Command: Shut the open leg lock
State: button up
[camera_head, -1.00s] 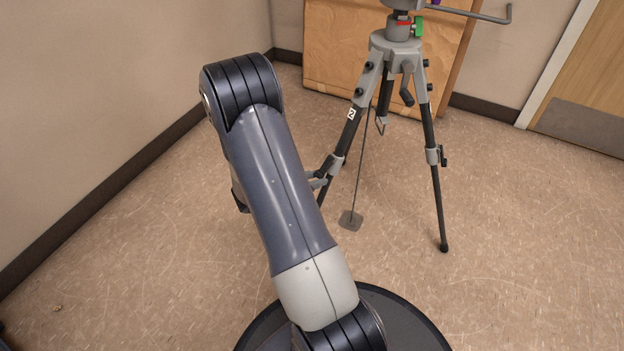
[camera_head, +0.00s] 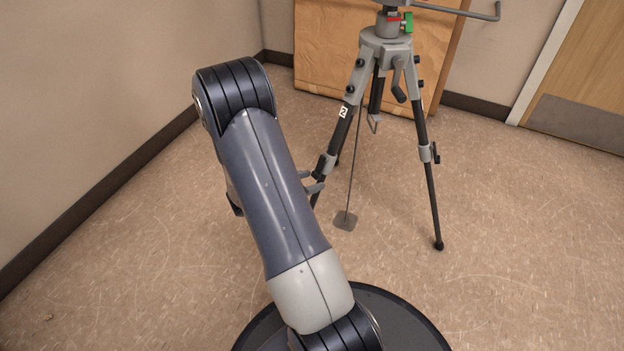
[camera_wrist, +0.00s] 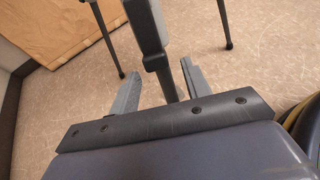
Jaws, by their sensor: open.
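A grey and black tripod (camera_head: 385,45) stands on the floor. Its near left leg (camera_head: 340,130) carries a lock (camera_head: 326,164) low down, close beside my gripper (camera_head: 314,184). In the wrist view this leg's lock section (camera_wrist: 155,61) comes down between the two fingers of my gripper (camera_wrist: 158,82). The fingers are apart, one on each side of the leg, with no clear grip on it. I cannot tell how far this lock's lever stands out. The right leg has its own lock (camera_head: 427,153) with a small dark lever on its outer side.
A brown wrapped panel (camera_head: 320,60) leans on the wall behind. A wooden door (camera_head: 585,80) is at the right. The floor at the right and front is clear.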

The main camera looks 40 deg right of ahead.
jog(key=shift+p+v, duration=0.95)
jog(key=shift+v, duration=1.95)
jog(key=p+v, duration=0.3)
jog(key=v, duration=0.8)
jog(key=shift+p, duration=0.4)
jog(key=shift+d, duration=0.1)
jog(key=b+x, duration=0.5)
jog(key=x, duration=0.8)
jog(key=shift+d+f, duration=0.15)
jog(key=shift+d, duration=0.1)
